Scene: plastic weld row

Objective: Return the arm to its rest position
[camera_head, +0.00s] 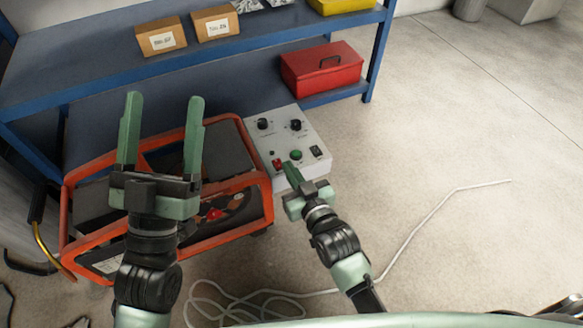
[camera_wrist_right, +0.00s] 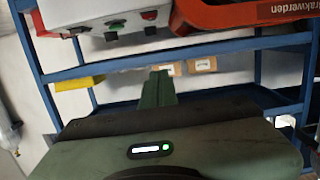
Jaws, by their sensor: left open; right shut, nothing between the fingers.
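My left gripper (camera_head: 160,135) is open, its two green fingers raised and apart over the orange-framed machine, with nothing between them. My right gripper (camera_head: 291,172) is shut and empty at the front edge of the grey control box (camera_head: 315,152), near its red switch. I cannot tell in the head view whether it touches the box. In the right wrist view the shut green fingers (camera_wrist_right: 157,88) point toward the blue shelf, and the control box (camera_wrist_right: 115,25) shows at the top.
The orange-framed machine (camera_head: 68,215) stands below the left arm. A blue shelf (camera_head: 95,85) behind carries cardboard boxes (camera_head: 161,36) and a red toolbox (camera_head: 322,68). A white cable (camera_head: 415,235) lies on the floor. The floor at right is mostly clear.

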